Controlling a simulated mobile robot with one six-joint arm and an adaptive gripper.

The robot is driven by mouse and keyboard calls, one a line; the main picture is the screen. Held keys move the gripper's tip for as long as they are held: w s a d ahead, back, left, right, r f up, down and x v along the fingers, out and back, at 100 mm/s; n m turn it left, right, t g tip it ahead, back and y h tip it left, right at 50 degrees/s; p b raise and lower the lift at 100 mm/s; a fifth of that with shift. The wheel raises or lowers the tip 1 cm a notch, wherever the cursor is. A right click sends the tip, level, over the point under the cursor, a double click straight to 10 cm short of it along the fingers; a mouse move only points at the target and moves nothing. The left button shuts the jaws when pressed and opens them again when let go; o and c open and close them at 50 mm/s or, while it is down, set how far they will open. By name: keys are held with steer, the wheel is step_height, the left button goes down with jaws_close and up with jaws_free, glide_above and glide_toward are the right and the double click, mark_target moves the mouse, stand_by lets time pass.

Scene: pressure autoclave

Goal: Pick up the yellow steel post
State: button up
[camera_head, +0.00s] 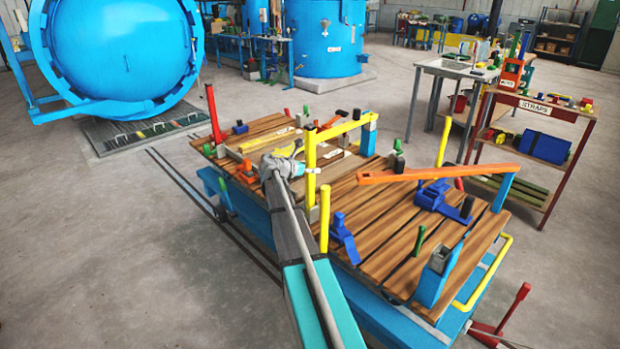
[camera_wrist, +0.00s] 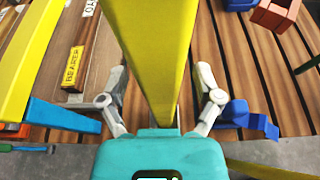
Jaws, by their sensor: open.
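A tall yellow steel post (camera_head: 311,158) stands upright at the near edge of the slatted wooden deck. In the wrist view a yellow post (camera_wrist: 152,55) runs down the middle of the picture, between my fingers. My gripper (camera_head: 302,170) is right beside the upright post in the head view. In the wrist view my gripper (camera_wrist: 162,85) is open, with one grey finger on each side of the post and visible gaps on both sides. The post's lower end is hidden behind the teal gripper body in the wrist view.
A yellow beam (camera_head: 343,129) meets the post top and reaches a blue post (camera_head: 369,134). Another yellow post (camera_head: 325,217) stands close in front. The deck (camera_head: 385,220) is partly clear.

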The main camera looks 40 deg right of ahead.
mark_target(307, 141)
jaws_close()
stand_by(0.5)
steer(key=shift+r, duration=0.15)
step_height(307, 141, up, 10)
steer(key=p, duration=1)
stand_by(0.8)
